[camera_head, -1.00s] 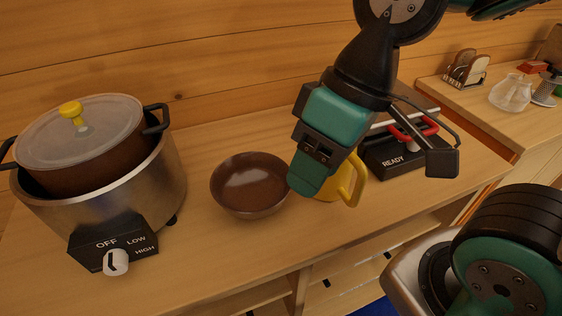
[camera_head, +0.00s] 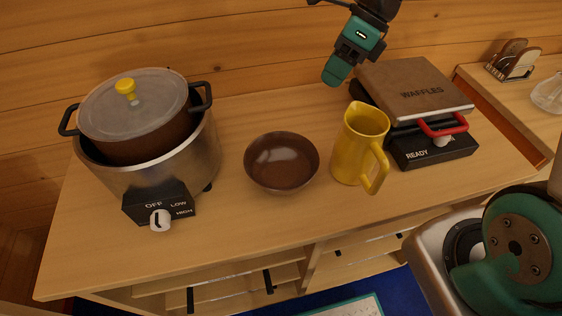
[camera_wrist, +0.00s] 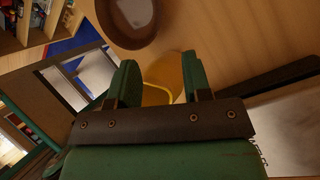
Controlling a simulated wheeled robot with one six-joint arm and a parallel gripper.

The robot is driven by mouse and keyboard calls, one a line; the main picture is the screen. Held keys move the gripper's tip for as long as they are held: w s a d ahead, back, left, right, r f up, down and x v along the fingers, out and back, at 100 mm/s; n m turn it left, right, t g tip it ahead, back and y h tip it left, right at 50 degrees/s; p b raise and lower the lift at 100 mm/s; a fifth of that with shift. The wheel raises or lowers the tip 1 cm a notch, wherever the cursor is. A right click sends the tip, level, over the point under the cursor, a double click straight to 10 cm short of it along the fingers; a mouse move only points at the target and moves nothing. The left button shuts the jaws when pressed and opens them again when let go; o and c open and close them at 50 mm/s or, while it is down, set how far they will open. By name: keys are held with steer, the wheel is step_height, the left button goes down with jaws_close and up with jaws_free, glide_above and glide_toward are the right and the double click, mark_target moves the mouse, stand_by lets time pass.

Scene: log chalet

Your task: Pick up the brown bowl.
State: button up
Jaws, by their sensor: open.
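The brown bowl (camera_head: 282,163) stands upright and empty on the wooden counter, between the slow cooker and the yellow pitcher. In the wrist view the bowl (camera_wrist: 128,38) shows at the top, partly cut off, beyond the fingertips. My gripper (camera_head: 336,72) is above the back of the counter, up and to the right of the bowl and apart from it. In the wrist view its two green fingers (camera_wrist: 158,72) are spread, with part of the yellow pitcher showing between and behind them.
The yellow pitcher (camera_head: 353,143) stands close to the right of the bowl. A slow cooker (camera_head: 200,150) with a lidded pot (camera_head: 160,140) is on the left. A waffle maker (camera_head: 420,90) is on the right. The counter (camera_head: 250,225) is clear in front of the bowl.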

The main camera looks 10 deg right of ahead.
mark_target(295, 135)
steer(key=x, duration=1.1)
steer(key=shift+a+f, duration=0.15)
steer(key=shift+f, duration=0.25)
steer(key=shift+p+x, duration=0.65)
steer(key=shift+x, duration=2.05)
steer(key=shift+s, duration=0.1)
jaws_close()
